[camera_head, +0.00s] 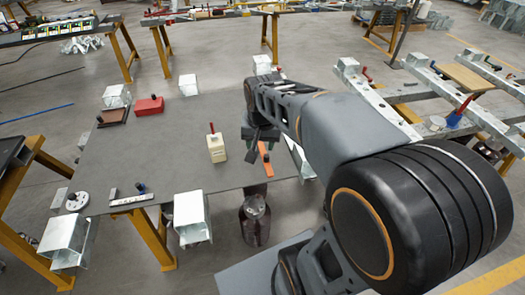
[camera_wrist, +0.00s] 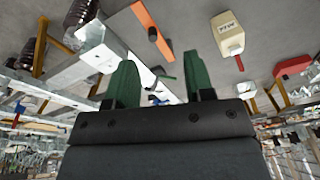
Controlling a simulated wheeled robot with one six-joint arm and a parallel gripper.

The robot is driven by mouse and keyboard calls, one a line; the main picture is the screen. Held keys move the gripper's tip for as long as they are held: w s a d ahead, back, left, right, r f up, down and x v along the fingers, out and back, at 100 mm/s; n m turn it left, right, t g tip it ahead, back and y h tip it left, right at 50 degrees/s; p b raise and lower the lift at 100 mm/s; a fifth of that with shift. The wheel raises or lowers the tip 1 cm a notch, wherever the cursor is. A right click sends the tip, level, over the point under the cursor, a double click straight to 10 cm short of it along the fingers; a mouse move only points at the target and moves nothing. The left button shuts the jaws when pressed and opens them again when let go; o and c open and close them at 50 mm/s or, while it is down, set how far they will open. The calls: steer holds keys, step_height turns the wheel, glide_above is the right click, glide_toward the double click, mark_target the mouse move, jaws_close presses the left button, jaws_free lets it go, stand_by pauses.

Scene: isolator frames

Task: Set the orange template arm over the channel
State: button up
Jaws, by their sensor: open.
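The orange template arm (camera_head: 265,165) is a flat bar with a dark knob, near the right edge of the grey table. In the wrist view the orange template arm (camera_wrist: 141,14) is beyond my fingertips, apart from them. A galvanized channel (camera_wrist: 70,72) runs diagonally beside it there; in the head view a metal piece at the table edge (camera_head: 300,158) is mostly hidden by my arm. My gripper (camera_head: 257,146) is just above the template arm in the picture. In the wrist view my gripper (camera_wrist: 158,65) has two green fingers spread apart with nothing between them.
A cream block with a red handle (camera_head: 216,149) stands left of the template arm. A red box (camera_head: 149,106) is farther left. Metal box sections (camera_head: 190,216) stand around the table rim. The table's middle (camera_head: 165,150) is clear. Long steel beams (camera_head: 450,105) lie on trestles at right.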

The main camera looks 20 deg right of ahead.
mark_target(266, 156)
steer(key=w+d+f+m+g, duration=0.2)
steer(key=w+d+f+m, duration=0.1)
steer(key=w+d+m, duration=0.4)
steer(key=shift+n, duration=0.6)
steer(key=f, duration=0.9)
steer(key=a+f, duration=0.1)
steer(key=f, duration=0.4)
steer(key=shift+w+a+f+p, duration=0.1)
steer(key=shift+w+p, duration=0.25)
steer(key=shift+w, duration=0.05)
jaws_close()
